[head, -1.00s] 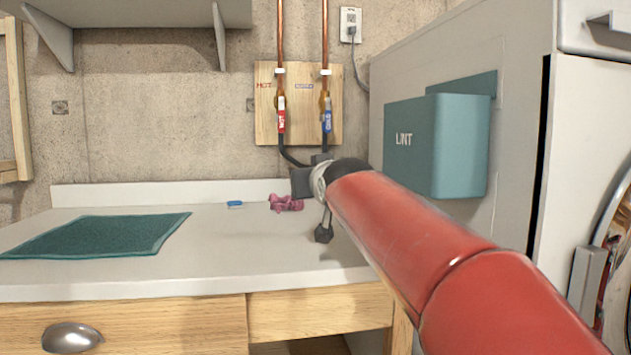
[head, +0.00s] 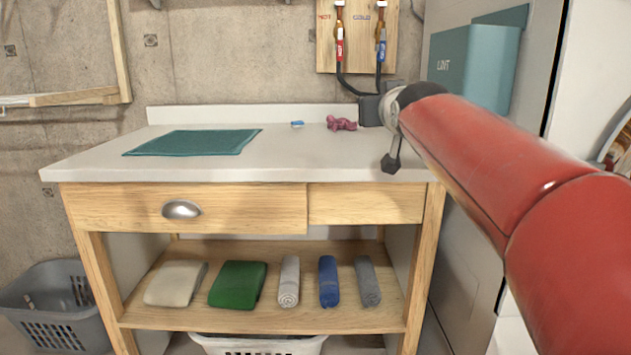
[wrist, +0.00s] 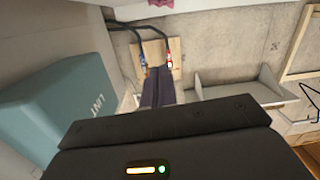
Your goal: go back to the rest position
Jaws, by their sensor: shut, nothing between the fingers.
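My gripper shows in the wrist view (wrist: 158,86), its two dark fingers together and nothing between them. In that view it points toward the wall board with the pipes. In the head view my red arm reaches in from the right. Its dark end is in front of the right end of the worktop (head: 300,166) and partly hides its corner. My gripper's fingers cannot be made out clearly there.
A teal lint box (head: 474,68) is on the appliance side, close to my arm. A teal mat (head: 195,142), a small blue item (head: 297,124) and a pink item (head: 341,124) lie on the worktop. Folded and rolled towels lie on the shelf (head: 250,318) below.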

